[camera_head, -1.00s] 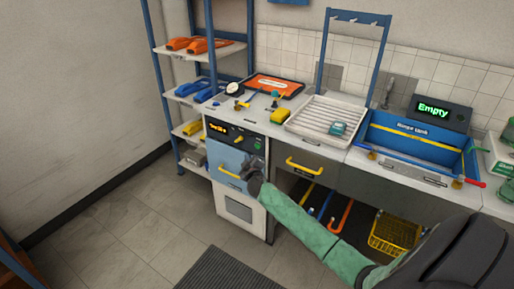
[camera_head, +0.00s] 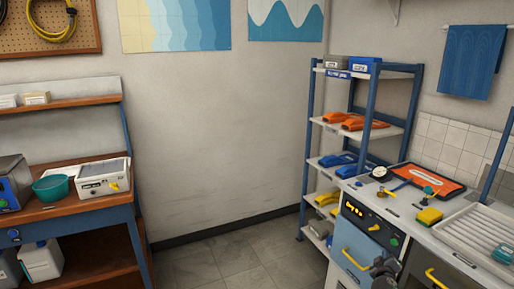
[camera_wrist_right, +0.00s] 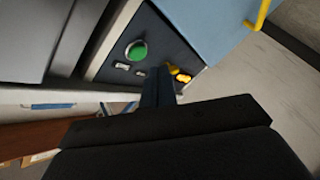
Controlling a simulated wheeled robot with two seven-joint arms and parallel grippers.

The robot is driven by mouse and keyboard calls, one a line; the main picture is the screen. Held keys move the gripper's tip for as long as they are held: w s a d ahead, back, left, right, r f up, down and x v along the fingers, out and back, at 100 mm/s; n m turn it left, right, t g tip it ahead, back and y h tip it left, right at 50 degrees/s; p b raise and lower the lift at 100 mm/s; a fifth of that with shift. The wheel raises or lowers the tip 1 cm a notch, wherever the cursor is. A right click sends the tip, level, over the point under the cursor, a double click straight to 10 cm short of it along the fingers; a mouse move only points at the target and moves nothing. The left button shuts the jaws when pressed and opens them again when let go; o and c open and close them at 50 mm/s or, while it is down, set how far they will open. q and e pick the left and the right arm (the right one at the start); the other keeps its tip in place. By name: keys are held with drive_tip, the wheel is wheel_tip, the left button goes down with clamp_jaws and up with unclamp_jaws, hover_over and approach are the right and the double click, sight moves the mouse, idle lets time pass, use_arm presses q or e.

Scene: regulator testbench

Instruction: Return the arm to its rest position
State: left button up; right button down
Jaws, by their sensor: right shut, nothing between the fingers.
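My right gripper (camera_head: 384,270) shows at the bottom right of the head view, dark and partly cut off by the frame edge. It is in front of the test machine (camera_head: 372,228), just right of the yellow handle (camera_head: 355,259) on its blue front. In the right wrist view my gripper's dark fingers (camera_wrist_right: 158,86) are shut with nothing between them. They point at the black control panel (camera_wrist_right: 150,50) with its green button (camera_wrist_right: 136,50) and yellow knob (camera_wrist_right: 180,74). I cannot tell whether they touch anything. My left gripper is in neither view.
A blue-framed shelf rack (camera_head: 311,130) stands left of the bench. On the bench lie an orange-framed board (camera_head: 430,180), a yellow block (camera_head: 429,215) and a white tray (camera_head: 470,228). A wooden workbench (camera_head: 95,212) stands at left. Open floor (camera_head: 235,258) lies between.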

drive_tip(key=s+a+r+m+g, duration=0.3)
drive_tip(key=s+a+r+g, duration=0.1)
drive_tip(key=s+a+g, duration=0.15)
drive_tip(key=s+a+f+n+g+y, duration=0.15)
drive_tip(key=s+a+y, duration=0.25)
drive_tip(key=s+a, duration=1)
drive_tip(key=s+a+f+g+y, duration=0.2)
drive_tip(key=s+a+f+y, duration=0.15)
drive_tip(key=s+a, duration=1.1)
drive_tip(key=s+a+f+g+y, duration=0.1)
drive_tip(key=s+a+f, duration=0.1)
drive_tip(key=s, duration=0.7)
drive_tip(key=s+a+f+m+g+y, duration=0.1)
drive_tip(key=s+a+f+g, duration=0.1)
drive_tip(key=s, duration=0.7)
drive_tip(key=shift+a+f+p, duration=0.35)
drive_tip(key=shift+a+f, duration=0.3)
